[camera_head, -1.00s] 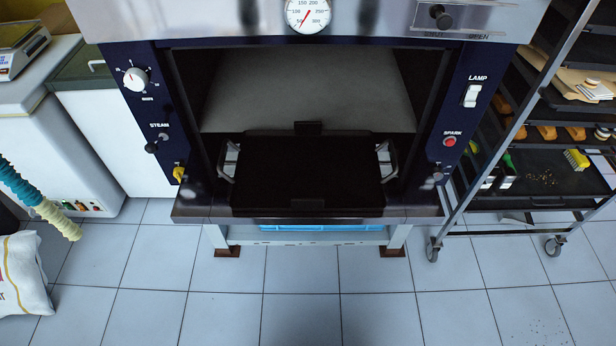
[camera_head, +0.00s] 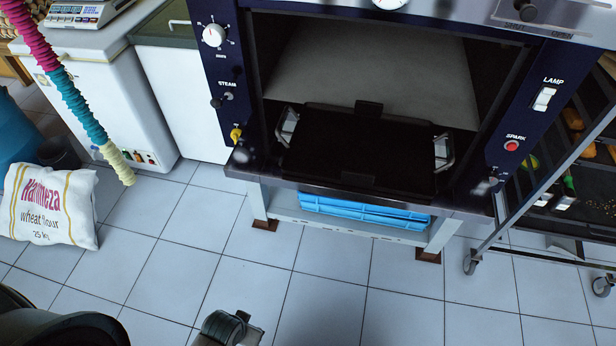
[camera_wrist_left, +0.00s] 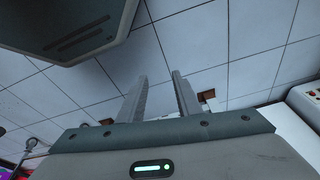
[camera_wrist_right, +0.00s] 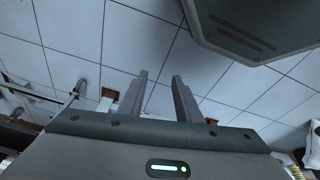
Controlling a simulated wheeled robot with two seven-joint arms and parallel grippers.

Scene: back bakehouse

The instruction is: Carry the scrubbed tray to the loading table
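A black tray (camera_head: 360,150) with a pale metal handle at each side lies in the open mouth of the oven, on its front ledge. I cannot tell from its surface whether it is scrubbed. I see no loading table that I can make out. My left gripper (camera_wrist_left: 161,82) is open and empty in the left wrist view, with floor tiles behind its fingers. My right gripper (camera_wrist_right: 159,84) is also open and empty over tiles in the right wrist view. Both are apart from the tray. Part of my arm shows at the bottom of the head view, without clear fingertips.
The oven (camera_head: 515,110) stands on a pale stand with blue crates (camera_head: 365,212) beneath. A wheeled rack (camera_head: 520,215) is close on its right. A white chest (camera_head: 125,100), a hanging ribbed hose (camera_head: 75,85) and a flour sack (camera_head: 50,205) are left. The floor in front is clear.

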